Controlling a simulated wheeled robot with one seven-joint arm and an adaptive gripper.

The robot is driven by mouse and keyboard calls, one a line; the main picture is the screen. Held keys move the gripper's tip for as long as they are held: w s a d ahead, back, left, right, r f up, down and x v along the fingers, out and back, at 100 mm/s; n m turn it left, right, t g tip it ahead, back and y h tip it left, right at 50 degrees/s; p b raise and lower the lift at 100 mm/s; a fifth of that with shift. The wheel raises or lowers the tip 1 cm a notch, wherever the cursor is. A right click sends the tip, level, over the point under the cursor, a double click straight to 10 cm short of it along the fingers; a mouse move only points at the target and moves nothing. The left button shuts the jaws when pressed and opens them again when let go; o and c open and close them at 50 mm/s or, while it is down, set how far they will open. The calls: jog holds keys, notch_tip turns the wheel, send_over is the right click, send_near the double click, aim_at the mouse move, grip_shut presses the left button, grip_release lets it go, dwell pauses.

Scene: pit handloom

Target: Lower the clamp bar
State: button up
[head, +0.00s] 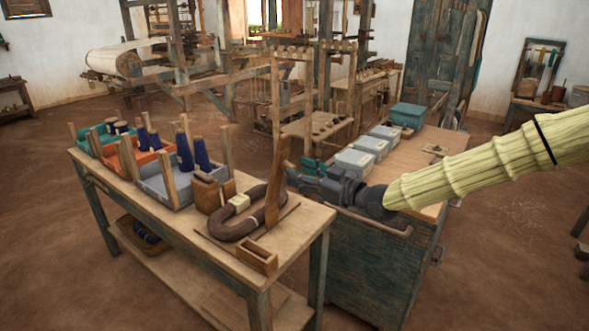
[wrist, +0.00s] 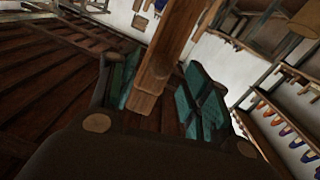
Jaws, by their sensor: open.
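The clamp bar (head: 279,180) is a plain wooden bar that stands steeply raised at the right end of a flat wooden board (head: 215,243) on the near table. A thick brown hank (head: 233,229) with a pale band lies on the board. My gripper (head: 297,176) is open just right of the bar, at about its mid-height. In the wrist view the bar (wrist: 171,45) shows between the two teal finger pads of my gripper (wrist: 163,90), with gaps on both sides. I cannot tell whether any finger touches it. The bar's foot is hidden in the wrist view.
A wooden block (head: 207,194) stands at the board's left, and a small open wooden box (head: 257,258) sits in front. Grey (head: 168,188), orange and teal trays with blue bobbins fill the table's far left. A green cabinet (head: 365,270) stands close on the right.

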aim_at(280, 172)
jog(key=shift+x, duration=1.4)
grip_shut()
